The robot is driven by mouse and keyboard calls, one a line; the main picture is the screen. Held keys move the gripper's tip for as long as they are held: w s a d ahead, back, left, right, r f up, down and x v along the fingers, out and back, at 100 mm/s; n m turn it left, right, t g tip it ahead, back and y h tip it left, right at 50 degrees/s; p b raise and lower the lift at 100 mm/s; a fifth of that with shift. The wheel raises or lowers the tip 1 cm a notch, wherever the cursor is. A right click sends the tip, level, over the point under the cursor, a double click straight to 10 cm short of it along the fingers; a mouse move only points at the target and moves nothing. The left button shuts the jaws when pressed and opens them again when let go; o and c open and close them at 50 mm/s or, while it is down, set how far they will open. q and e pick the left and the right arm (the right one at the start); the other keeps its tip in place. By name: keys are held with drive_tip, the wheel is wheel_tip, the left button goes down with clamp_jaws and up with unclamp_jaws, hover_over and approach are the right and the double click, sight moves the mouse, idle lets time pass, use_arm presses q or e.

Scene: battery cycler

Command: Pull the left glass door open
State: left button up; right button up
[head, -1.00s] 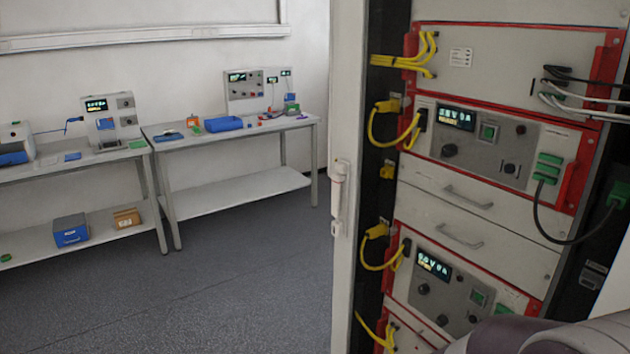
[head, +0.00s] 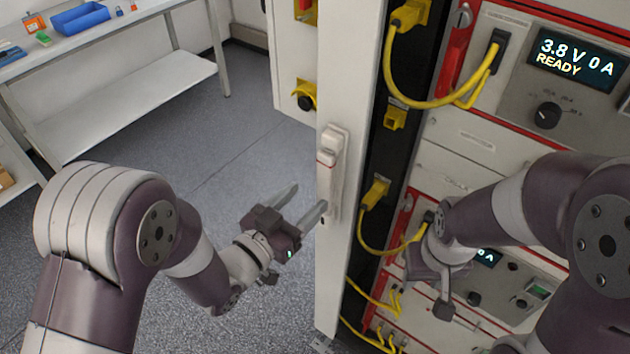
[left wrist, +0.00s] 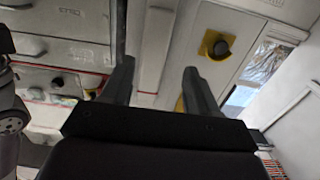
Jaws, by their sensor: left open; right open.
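In the left wrist view, a pale upright bar (left wrist: 155,50) shows beyond and between the open fingers (left wrist: 155,80).
The rack has yellow cables (head: 425,103) and a display reading 3.8 V 0 A READY (head: 577,58). A white panel with a yellow fitting (head: 304,96) stands behind the frame. A workbench (head: 130,45) is at the back left. The grey floor (head: 215,125) between is clear.

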sight(322, 186)
use_arm(q)
drive_tip(key=w+d, duration=0.3)
drive_tip(key=d, duration=0.1)
drive_tip(key=shift+r+p, duration=0.35)
drive_tip(key=shift+p, duration=0.05)
drive_tip(key=shift+w+d, duration=0.15)
drive_tip(key=shift+w, duration=0.15)
drive_tip(key=shift+w+f, duration=0.2)
drive_tip(key=shift+w, duration=0.3)
use_arm(e)
drive_tip(key=shift+s+d+r, duration=0.2)
drive_tip(key=shift+s+r, duration=0.15)
drive_tip(key=shift+r, duration=0.4)
